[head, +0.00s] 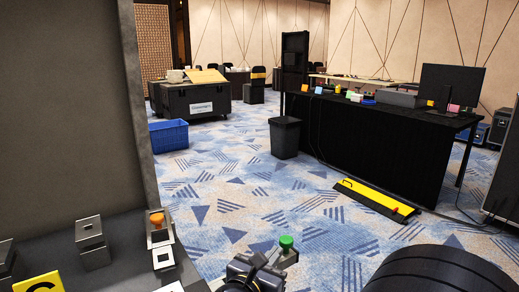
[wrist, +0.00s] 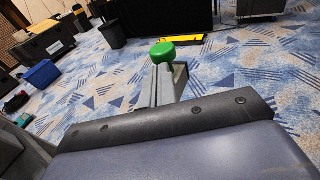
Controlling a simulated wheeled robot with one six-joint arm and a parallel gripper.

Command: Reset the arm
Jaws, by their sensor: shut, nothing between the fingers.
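My gripper (head: 284,258) is low in the middle of the head view, beside the right end of the grey bench and over the carpet. Its grey fingers are shut, and they also show in the wrist view (wrist: 162,86). A round green knob (head: 287,241) appears at the fingertips, and also in the wrist view (wrist: 163,52). I cannot tell whether it touches them. The lower part of my arm is cut off by the bottom edge of the head view.
A grey bench at lower left bears metal blocks, one with an orange ball (head: 156,218), and a yellow sign (head: 38,283). A tall grey panel (head: 70,110) rises behind it. A blue crate (head: 169,135), grey bin (head: 285,138) and yellow-black ramp (head: 376,198) stand on open carpet.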

